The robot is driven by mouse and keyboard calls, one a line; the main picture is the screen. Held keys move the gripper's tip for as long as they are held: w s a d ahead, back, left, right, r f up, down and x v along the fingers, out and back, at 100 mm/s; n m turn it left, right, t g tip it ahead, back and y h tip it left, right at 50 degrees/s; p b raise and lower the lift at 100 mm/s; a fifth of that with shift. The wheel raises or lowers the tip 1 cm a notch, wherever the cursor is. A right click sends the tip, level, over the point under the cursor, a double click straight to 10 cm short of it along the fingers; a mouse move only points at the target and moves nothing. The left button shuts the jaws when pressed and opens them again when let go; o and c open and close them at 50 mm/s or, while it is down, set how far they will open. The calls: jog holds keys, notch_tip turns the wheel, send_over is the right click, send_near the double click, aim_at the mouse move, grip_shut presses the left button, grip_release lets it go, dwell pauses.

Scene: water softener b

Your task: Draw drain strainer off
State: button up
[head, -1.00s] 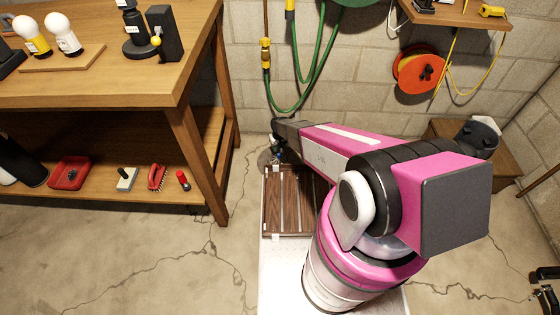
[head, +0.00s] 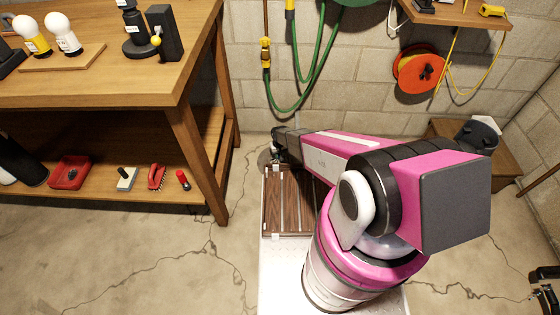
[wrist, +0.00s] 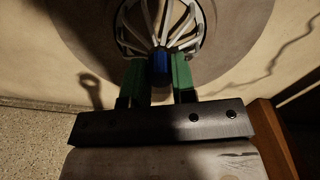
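The drain strainer (wrist: 160,25) shows at the top of the wrist view as a pale dome of curved ribs with a blue knob (wrist: 160,69). It appears over a round grey drain area (wrist: 85,20); whether it is seated or raised I cannot tell. My gripper (wrist: 160,72) has green fingertips on both sides of the blue knob, with no clear gap, so it looks shut on it. In the head view my gripper (head: 277,150) is at the far end of my arm, over the round drain (head: 264,158), and the strainer is mostly hidden there.
A wooden workbench (head: 120,85) with a lower shelf stands to the left. Green hose (head: 310,75) hangs on the block wall behind. Open concrete floor lies at the left front.

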grip_shut()
jog(key=shift+r, duration=0.3)
jog(key=shift+r, duration=2.25)
